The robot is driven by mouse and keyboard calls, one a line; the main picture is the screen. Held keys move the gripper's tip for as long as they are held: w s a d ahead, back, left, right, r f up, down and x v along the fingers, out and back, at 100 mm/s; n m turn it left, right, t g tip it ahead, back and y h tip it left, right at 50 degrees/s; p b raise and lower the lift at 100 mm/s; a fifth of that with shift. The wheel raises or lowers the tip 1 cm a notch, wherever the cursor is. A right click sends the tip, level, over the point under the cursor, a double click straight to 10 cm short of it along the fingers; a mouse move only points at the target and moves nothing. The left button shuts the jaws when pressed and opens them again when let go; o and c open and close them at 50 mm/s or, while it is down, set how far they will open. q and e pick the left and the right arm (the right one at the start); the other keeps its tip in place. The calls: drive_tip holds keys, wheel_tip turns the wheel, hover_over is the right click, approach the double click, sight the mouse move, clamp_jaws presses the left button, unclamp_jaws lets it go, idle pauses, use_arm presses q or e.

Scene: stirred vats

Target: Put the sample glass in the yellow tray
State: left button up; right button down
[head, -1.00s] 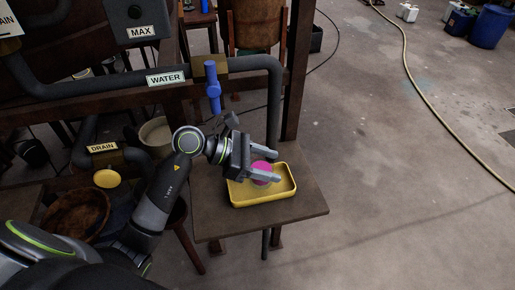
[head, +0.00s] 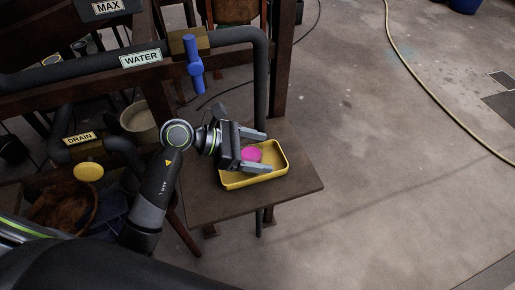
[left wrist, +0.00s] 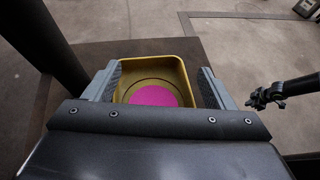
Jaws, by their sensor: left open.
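The sample glass (head: 252,155) shows as a round magenta disc inside the yellow tray (head: 256,180). In the left wrist view the magenta disc (left wrist: 154,96) lies within a thin dark ring, inside the walls of the tray (left wrist: 150,64). My left gripper (head: 262,151) is open, with one finger on each side of the glass. In the left wrist view its fingers (left wrist: 160,88) stand apart, left and right of the tray. The glass's lower part is hidden. A dark jointed part, apparently my right gripper (left wrist: 262,97), shows at the right of the left wrist view.
The tray sits on a small brown table (head: 296,190). A dark pipe (head: 261,90) comes down just behind it, and a blue valve handle (head: 194,62) is behind left. A yellow knob (head: 89,172) is at the left. Open floor lies to the right.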

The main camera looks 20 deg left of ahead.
sight(250, 149)
use_arm(q)
drive_tip(key=shift+a, duration=0.15)
drive_tip(key=p+v, duration=0.1)
drive_tip(key=v, duration=0.4)
drive_tip(key=shift+a+r+p, duration=0.2)
drive_tip(key=shift+a+p, duration=0.05)
drive_tip(key=shift+p, duration=0.05)
drive_tip(key=shift+v, duration=0.85)
drive_tip(key=shift+s, duration=0.1)
